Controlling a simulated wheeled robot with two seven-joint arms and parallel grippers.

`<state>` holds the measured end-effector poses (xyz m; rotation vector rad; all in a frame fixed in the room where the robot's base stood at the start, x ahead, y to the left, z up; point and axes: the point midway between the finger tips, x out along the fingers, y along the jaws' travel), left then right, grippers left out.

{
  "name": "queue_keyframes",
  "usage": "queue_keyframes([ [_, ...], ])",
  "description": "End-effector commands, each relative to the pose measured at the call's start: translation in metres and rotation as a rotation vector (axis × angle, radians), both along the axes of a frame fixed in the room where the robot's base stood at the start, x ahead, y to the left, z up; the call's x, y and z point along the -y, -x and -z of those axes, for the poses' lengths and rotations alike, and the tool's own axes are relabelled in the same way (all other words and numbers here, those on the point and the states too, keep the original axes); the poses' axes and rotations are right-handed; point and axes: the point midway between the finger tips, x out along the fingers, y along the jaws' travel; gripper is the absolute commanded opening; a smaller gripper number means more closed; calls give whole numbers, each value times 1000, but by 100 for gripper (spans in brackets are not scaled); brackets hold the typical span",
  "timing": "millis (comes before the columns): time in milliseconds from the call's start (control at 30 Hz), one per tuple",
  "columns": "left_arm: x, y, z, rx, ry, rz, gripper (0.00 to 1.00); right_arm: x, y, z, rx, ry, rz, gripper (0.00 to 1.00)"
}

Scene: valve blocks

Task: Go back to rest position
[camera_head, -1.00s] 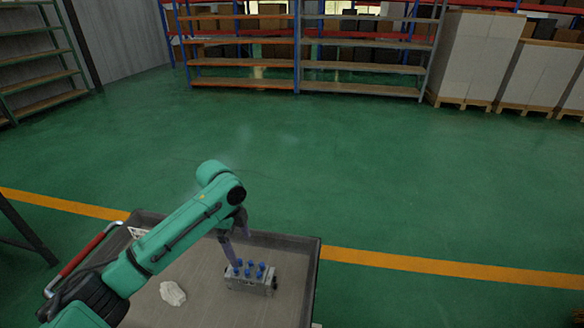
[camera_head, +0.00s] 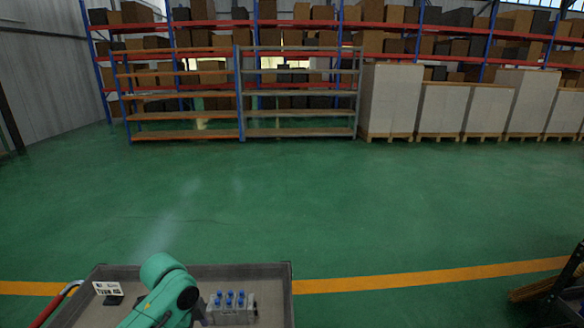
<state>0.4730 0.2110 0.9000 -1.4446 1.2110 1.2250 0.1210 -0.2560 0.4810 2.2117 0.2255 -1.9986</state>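A grey metal valve block (camera_head: 233,315) with several blue caps on top sits in the grey cart tray (camera_head: 270,271) at the bottom of the head view. My green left arm (camera_head: 160,275) comes in from the bottom edge, just left of the block. Only a sliver of what may be my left gripper shows between arm and block. Its fingertips are hidden or cut off, so I cannot tell if it touches the block. My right gripper is out of view.
A small sign (camera_head: 107,289) stands in the tray's back left corner, and the cart's red handle (camera_head: 62,303) is at left. Shelves (camera_head: 240,95) and pale pallet stacks (camera_head: 390,100) line the back. The green floor (camera_head: 300,205) between is clear. A dark rack (camera_head: 565,290) stands at right.

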Motion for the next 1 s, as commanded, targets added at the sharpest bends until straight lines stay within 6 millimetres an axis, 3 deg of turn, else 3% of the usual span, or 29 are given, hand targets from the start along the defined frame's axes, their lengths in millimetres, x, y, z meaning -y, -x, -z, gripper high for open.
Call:
queue_keyframes([
  [300, 46, 46, 37, 43, 90, -270, 100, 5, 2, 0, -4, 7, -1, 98],
  [467, 51, 75, 45, 64, 141, -506, 100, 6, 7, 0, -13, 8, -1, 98],
  [667, 33, 111, 48, 85, 165, -825, 100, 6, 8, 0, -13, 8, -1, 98],
  [967, -20, 170, 43, 129, 112, -1261, 100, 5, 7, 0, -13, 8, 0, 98],
  [1000, -19, 165, 57, 124, 108, -1254, 100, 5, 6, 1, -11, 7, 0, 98],
])
